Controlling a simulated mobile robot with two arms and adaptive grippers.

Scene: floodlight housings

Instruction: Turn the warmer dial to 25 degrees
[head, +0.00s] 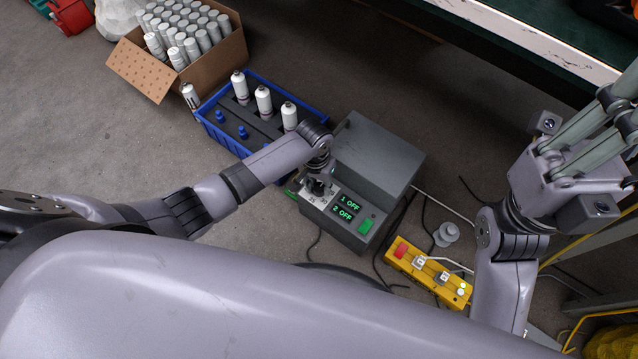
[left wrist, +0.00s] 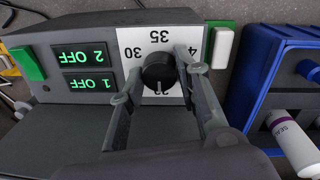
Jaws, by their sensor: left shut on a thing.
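The warmer (head: 375,160) is a grey box on the floor with a sloped front panel. Its black dial (head: 317,187) sits on a white scale plate and also shows in the left wrist view (left wrist: 158,72). There, 35 is above the dial, 30 to its left, a partly covered number to its right and another below. The dial's pointer is not clear. My left gripper (head: 316,181) is shut on the dial, with its fingers on either side in the left wrist view (left wrist: 155,85). My right gripper (head: 612,115) is raised at the right, away from the warmer; its fingertips are unclear.
A blue crate (head: 213,133) with white bottles stands close left. A yellow control box (head: 428,274) and cables lie right. A cardboard box (head: 136,70) of cans stands behind.

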